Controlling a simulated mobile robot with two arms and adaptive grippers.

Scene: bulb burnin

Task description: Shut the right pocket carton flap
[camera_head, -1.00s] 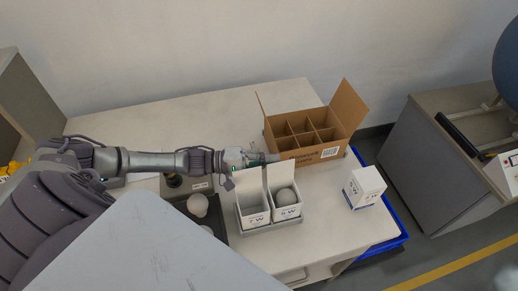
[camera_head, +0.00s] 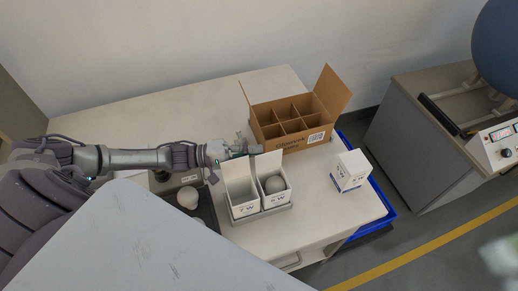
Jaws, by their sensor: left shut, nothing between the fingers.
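Two white cartons stand side by side in a grey holder (camera_head: 262,217). The right pocket carton (camera_head: 276,201) has its flap (camera_head: 268,164) standing up at the back, and a round white bulb (camera_head: 274,184) shows inside. The left pocket carton (camera_head: 244,208) also has its flap (camera_head: 238,168) up, and I see no bulb in it. My left gripper (camera_head: 253,149) is shut and empty, just behind the top of the right flap. I cannot tell whether it touches the flap. My right gripper is not in view.
An open brown divided box (camera_head: 293,143) stands behind the cartons, close to my left gripper. A closed white carton (camera_head: 351,170) stands to the right. Bulbs (camera_head: 188,197) lie in a dark tray at left. The table (camera_head: 330,206) is clear at front right.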

